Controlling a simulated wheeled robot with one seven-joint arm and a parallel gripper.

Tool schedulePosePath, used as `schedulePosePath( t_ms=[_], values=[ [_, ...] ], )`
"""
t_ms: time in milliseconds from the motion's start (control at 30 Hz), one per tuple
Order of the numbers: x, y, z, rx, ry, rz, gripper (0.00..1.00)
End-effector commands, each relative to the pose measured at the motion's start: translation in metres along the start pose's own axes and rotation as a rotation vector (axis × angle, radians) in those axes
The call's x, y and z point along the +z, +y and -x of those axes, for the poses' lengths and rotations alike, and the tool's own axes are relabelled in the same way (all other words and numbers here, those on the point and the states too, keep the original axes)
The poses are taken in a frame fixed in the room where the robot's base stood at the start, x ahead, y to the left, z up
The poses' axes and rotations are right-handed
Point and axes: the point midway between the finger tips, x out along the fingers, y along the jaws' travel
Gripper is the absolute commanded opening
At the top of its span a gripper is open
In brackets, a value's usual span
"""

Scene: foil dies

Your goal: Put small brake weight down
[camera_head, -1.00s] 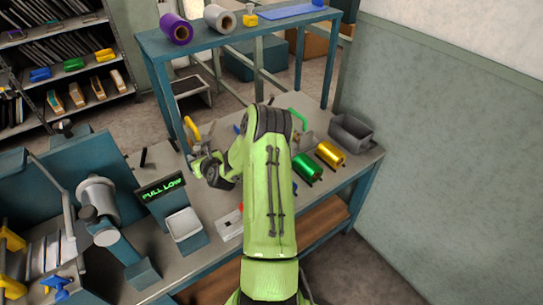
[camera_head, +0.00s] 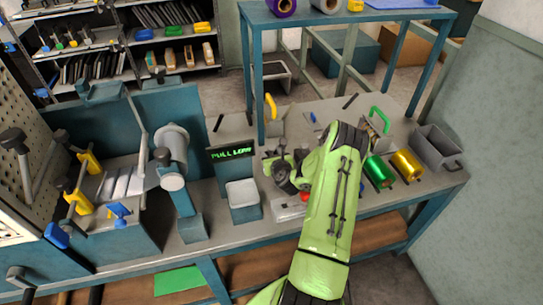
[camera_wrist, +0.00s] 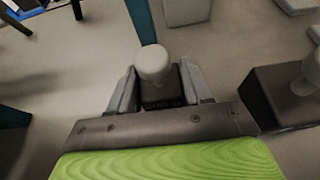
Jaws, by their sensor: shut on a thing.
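In the wrist view my gripper (camera_wrist: 157,88) is shut on a small brake weight (camera_wrist: 153,65), which has a pale rounded knob above a dark body. The fingers lie on either side of the weight. I cannot tell whether its underside touches the bench. A second, larger dark weight (camera_wrist: 285,98) with a similar pale knob stands apart at the right. In the head view my gripper (camera_head: 278,172) is low over the bench (camera_head: 335,108), right of the "PULL LOW" display (camera_head: 232,153). The held weight is too small and too covered to make out there.
A pale square tray (camera_head: 242,194) stands left of my gripper. Green (camera_head: 380,171) and gold (camera_head: 406,166) rolls and a grey bin (camera_head: 437,146) are to the right. A blue raised shelf's legs (camera_head: 257,90) stand behind. Grey bench surface around the held weight is partly clear.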

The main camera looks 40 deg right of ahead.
Motion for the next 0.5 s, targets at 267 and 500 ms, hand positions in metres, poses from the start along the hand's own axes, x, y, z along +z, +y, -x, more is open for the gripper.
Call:
schedulePosePath(
  t_ms=[267, 500],
  values=[
    [-0.0004, -0.0001, -0.0001, 0.000, 0.000, 0.000, 0.74],
    [0.0029, -0.0004, 0.0035, 0.000, 0.001, 0.000, 0.74]
  ],
)
